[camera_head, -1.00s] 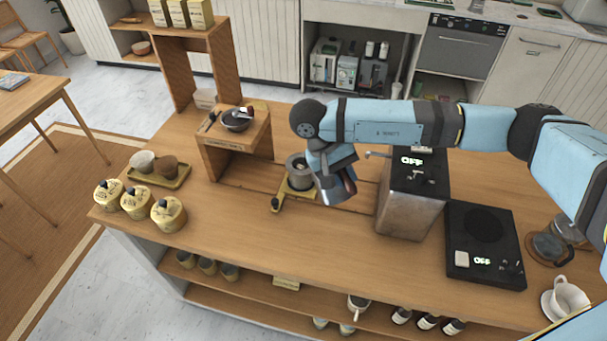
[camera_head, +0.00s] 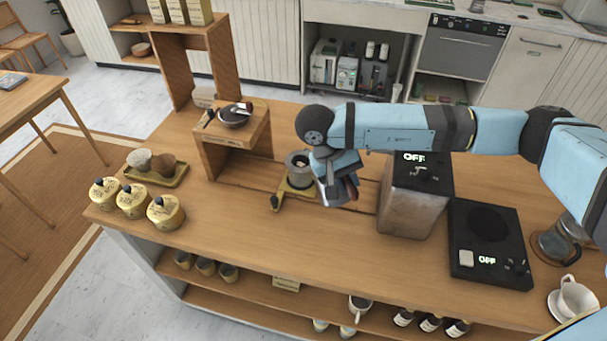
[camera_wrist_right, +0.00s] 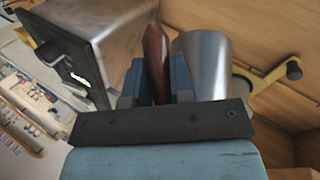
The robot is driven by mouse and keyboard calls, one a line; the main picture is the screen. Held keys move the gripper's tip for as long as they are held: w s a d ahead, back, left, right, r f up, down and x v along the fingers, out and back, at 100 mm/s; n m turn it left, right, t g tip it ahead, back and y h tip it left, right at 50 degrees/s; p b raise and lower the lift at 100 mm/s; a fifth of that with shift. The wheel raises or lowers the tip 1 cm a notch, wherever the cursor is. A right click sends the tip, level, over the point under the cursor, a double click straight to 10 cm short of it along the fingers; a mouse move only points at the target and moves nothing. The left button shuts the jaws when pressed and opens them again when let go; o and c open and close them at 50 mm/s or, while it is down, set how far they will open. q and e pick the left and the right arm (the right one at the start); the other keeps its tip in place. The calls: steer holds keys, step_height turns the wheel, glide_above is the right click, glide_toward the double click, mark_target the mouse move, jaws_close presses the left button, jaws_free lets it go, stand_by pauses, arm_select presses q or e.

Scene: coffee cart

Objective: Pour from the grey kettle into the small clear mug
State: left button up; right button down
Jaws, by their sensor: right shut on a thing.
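My right gripper (camera_head: 336,186) is low over the middle of the counter, left of the metal box. In the right wrist view its fingers (camera_wrist_right: 155,88) are shut on an upright brown handle (camera_wrist_right: 155,55). A smooth grey metal cylinder, seemingly the grey kettle (camera_wrist_right: 203,62), stands right beside that handle. In the head view a grey open-topped vessel (camera_head: 297,168) shows left of the gripper, over a yellow stand; I cannot tell whether it joins the handle. A clear glass vessel (camera_head: 553,246) at the far right is partly behind my arm; I cannot tell whether it is the small clear mug. My left gripper is not in view.
A metal box marked OFF (camera_head: 411,205) and a black hot plate (camera_head: 488,243) stand to the right. A yellow stand with a lever (camera_head: 279,198) is close by. A wooden riser (camera_head: 225,155) and yellow canisters (camera_head: 165,212) are left. The front middle counter is clear.

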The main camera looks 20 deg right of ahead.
steer(key=shift+w+r, duration=0.1)
steer(key=shift+r, duration=0.1)
stand_by(0.3)
steer(key=shift+w+r+g, duration=0.1)
steer(key=shift+r+g, duration=0.2)
stand_by(0.4)
steer(key=shift+w+a+r, duration=0.1)
steer(key=shift+w+r, duration=0.1)
steer(key=shift+r, duration=0.15)
steer(key=shift+w+r+g+p, duration=0.1)
steer(key=shift+r+g+p, duration=0.2)
steer(key=shift+p, duration=0.05)
steer(key=shift+f, duration=0.15)
stand_by(1.4)
